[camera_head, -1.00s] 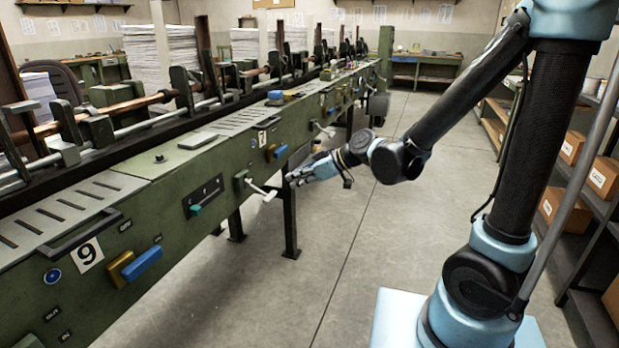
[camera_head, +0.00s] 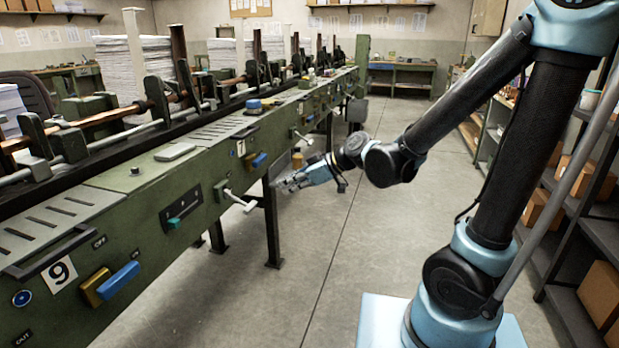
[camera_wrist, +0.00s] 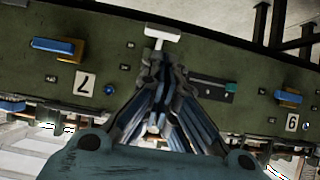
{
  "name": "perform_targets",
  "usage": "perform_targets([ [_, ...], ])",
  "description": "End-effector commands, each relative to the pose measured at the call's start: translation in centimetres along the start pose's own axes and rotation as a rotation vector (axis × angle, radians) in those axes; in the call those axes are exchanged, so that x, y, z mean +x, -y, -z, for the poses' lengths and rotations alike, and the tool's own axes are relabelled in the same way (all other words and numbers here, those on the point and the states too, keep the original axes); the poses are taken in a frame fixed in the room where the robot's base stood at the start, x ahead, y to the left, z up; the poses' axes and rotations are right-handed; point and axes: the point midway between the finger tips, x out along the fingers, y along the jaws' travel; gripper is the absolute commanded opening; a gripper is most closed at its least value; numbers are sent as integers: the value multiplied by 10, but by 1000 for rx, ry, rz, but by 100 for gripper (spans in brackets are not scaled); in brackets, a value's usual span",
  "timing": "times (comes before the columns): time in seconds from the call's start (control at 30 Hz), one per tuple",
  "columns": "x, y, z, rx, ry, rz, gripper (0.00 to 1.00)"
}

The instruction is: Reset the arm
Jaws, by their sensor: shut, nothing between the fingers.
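My gripper (camera_head: 280,185) is at the end of my outstretched arm, beside the front of the green machine (camera_head: 150,190), in the head view. Its fingers are together with nothing between them. In the wrist view my gripper (camera_wrist: 160,75) points at the green front panel, with a white T-shaped handle (camera_wrist: 162,33) just beyond the fingertips. That handle also shows in the head view (camera_head: 240,203), left of the gripper. I cannot tell from these views whether the fingers touch it.
A machine leg (camera_head: 271,225) stands below the gripper. Shelves with cardboard boxes (camera_head: 577,180) line the right side. The floor (camera_head: 340,240) between is clear.

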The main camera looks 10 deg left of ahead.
Motion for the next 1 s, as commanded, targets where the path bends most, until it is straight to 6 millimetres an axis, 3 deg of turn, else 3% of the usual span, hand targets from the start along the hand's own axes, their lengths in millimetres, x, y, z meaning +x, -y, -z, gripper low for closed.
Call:
perform_targets([
  [0.17,-10,-6,-7,24,20,-16,0],
  [0.27,-29,-16,-21,74,61,-50,0],
  [0.63,-134,-46,-107,383,277,-252,0],
  [1.0,-236,-33,-201,752,471,-502,0],
])
